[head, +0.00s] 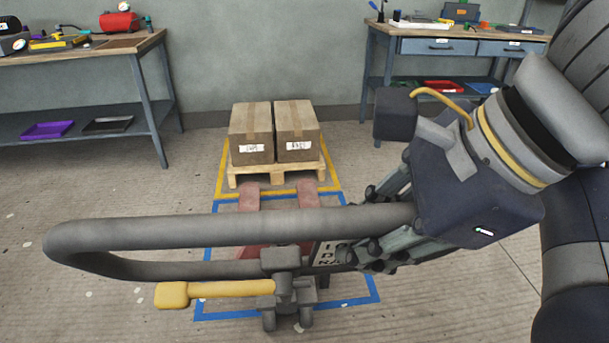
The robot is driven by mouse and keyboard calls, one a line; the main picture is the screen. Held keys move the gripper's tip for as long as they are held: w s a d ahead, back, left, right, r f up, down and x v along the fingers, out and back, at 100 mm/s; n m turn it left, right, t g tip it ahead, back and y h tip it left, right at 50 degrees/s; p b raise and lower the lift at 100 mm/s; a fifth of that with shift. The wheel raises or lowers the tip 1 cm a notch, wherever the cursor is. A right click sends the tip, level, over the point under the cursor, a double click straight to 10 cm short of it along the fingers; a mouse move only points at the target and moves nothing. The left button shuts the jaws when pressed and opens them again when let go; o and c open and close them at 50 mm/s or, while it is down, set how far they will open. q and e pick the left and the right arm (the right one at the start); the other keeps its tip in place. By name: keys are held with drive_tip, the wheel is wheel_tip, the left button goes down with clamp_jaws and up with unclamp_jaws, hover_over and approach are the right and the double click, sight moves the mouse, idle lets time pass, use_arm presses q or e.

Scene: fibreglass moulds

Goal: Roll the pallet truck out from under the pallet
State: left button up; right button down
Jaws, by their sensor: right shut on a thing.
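The pallet truck has a grey loop handle (200,228), a yellow lever (230,289) and red forks (308,196). My right gripper (378,228) is shut on the right side of the handle loop. The wooden pallet (275,172) stands beyond the truck with two cardboard boxes (251,130) side by side on it. The forks run toward the pallet's near edge; I cannot tell how far their tips reach under it. The handle and my gripper hide much of the truck body. My left gripper is not in view.
Yellow floor tape (222,178) surrounds the pallet, and blue tape (207,240) surrounds the truck. A workbench (150,75) stands at the back left, another (368,75) at the back right. The floor left of the truck is clear.

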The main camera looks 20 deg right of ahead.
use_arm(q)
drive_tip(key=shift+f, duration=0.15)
use_arm(e)
drive_tip(key=shift+s+d+f, duration=0.15)
drive_tip(key=shift+s+f, duration=0.05)
drive_tip(key=shift+f, duration=0.1)
